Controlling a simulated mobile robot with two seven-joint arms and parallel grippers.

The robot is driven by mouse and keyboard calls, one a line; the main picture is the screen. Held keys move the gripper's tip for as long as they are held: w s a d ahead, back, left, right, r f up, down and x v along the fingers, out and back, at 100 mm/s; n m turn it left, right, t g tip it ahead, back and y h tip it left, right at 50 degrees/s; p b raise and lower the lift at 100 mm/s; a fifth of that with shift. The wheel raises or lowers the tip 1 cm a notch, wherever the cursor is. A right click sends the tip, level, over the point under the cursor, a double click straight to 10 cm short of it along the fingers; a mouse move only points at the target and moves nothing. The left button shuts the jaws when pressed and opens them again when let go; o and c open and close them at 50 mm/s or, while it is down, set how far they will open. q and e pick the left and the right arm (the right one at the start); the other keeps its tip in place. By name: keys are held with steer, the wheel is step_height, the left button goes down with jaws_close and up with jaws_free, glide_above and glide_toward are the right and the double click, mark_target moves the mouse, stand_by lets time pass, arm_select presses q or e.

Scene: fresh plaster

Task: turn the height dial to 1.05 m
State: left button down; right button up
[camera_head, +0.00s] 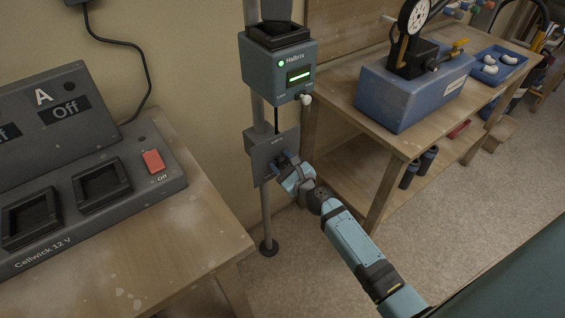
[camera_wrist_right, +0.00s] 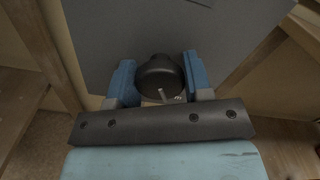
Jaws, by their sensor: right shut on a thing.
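The height dial (camera_wrist_right: 160,76) is a dark round knob on a grey panel, seen between my gripper's fingers in the right wrist view. The grey panel (camera_head: 260,146) is fixed to a pole below a teal box in the head view. My right gripper (camera_head: 281,168) is at the panel's lower right, its blue fingers shut on the dial. In the right wrist view the fingers (camera_wrist_right: 158,80) sit on either side of the knob. The dial is mostly hidden by the gripper in the head view, and I cannot read a height setting. My left gripper is not in view.
A wooden table with a grey Cellwick charger (camera_head: 150,190) stands at left. A wooden bench (camera_head: 345,92) with a blue unit (camera_head: 400,98) stands at right. Floor is clear between them.

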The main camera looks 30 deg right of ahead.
steer(key=o, duration=0.9)
steer(key=s, duration=0.4)
steer(key=s+d+b, duration=0.1)
steer(key=s, duration=0.4)
steer(key=s+d+b, duration=0.1)
steer(key=s, duration=0.3)
steer(key=shift+s, duration=0.35)
